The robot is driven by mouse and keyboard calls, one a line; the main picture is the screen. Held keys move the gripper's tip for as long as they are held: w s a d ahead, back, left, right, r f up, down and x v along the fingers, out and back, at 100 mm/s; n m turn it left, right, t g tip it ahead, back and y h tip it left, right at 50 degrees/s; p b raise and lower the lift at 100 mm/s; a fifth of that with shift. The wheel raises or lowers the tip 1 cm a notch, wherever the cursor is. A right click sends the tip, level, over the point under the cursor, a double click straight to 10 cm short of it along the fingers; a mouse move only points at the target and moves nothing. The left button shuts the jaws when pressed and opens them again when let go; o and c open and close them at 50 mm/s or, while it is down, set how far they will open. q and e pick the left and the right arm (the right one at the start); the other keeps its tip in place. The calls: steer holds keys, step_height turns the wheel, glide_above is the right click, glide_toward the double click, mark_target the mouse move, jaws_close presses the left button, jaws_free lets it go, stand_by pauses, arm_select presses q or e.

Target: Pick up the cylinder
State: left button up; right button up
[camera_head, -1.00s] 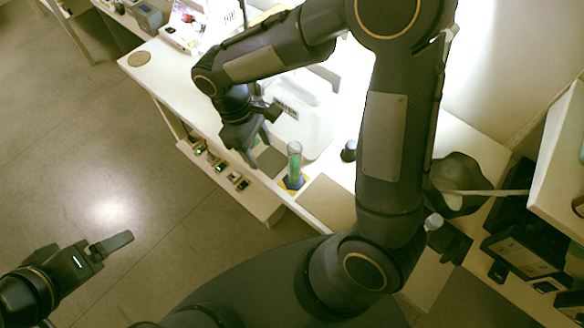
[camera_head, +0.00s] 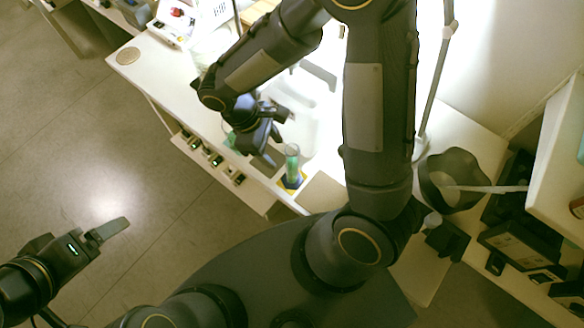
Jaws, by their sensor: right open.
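The cylinder (camera_head: 292,163) is a clear upright tube with green contents. It stands on a small blue and yellow base (camera_head: 291,183) near the front edge of the white table. My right gripper (camera_head: 274,149) is open, just to the left of the cylinder, with its fingers pointing down and right. No contact with the cylinder can be made out. My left gripper (camera_head: 108,230) is at the lower left, over the floor and away from the table. One finger shows clearly; its opening cannot be told.
Another green item (camera_head: 231,138) is partly hidden behind my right gripper. A tan mat (camera_head: 322,192) lies right of the cylinder. A dark bowl-like container (camera_head: 450,178) stands further right. A round tan coaster (camera_head: 128,56) lies on the table's far left corner.

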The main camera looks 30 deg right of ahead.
mark_target(295, 158)
steer(key=s+d+p, duration=0.1)
steer(key=s+d, duration=0.1)
steer(key=shift+s+d+r, duration=0.1)
steer(key=shift+s+d, duration=0.15)
steer(key=shift+d, duration=0.15)
steer(key=shift+x, duration=1.75)
steer(key=shift+s+d+r, duration=0.1)
steer(key=shift+s+d, duration=0.1)
jaws_close()
